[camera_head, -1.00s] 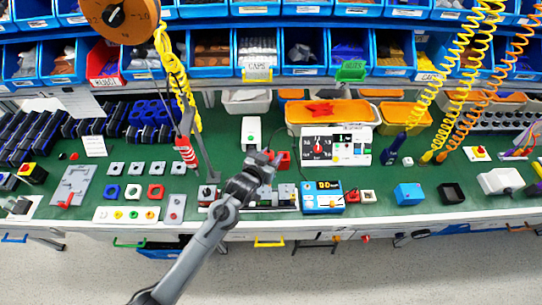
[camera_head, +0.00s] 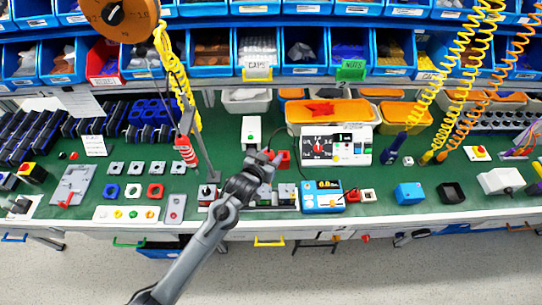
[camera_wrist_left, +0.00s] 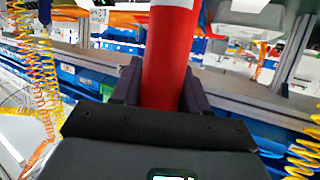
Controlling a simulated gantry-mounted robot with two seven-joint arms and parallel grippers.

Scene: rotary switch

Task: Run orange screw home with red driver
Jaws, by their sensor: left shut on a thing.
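My left gripper (camera_head: 268,158) reaches over the green bench from the lower left. In the left wrist view (camera_wrist_left: 160,95) its two dark fingers are shut on the red driver (camera_wrist_left: 168,55), a red cylinder. In the head view a small red piece (camera_head: 283,158) shows right beside the gripper; I cannot tell if it is the driver. The driver's tip is hidden in both views. I cannot pick out the orange screw. Under the gripper stands a grey fixture with small modules (camera_head: 287,193), partly covered by my arm. My right gripper is not in view.
A blue meter (camera_head: 322,197) stands just right of the fixture. A white panel with a red dial (camera_head: 350,153) is behind it. A red-and-white striped tool (camera_head: 186,152) hangs on the left by a post. Blue bins line the back. The green bench (camera_head: 225,150) has small free patches.

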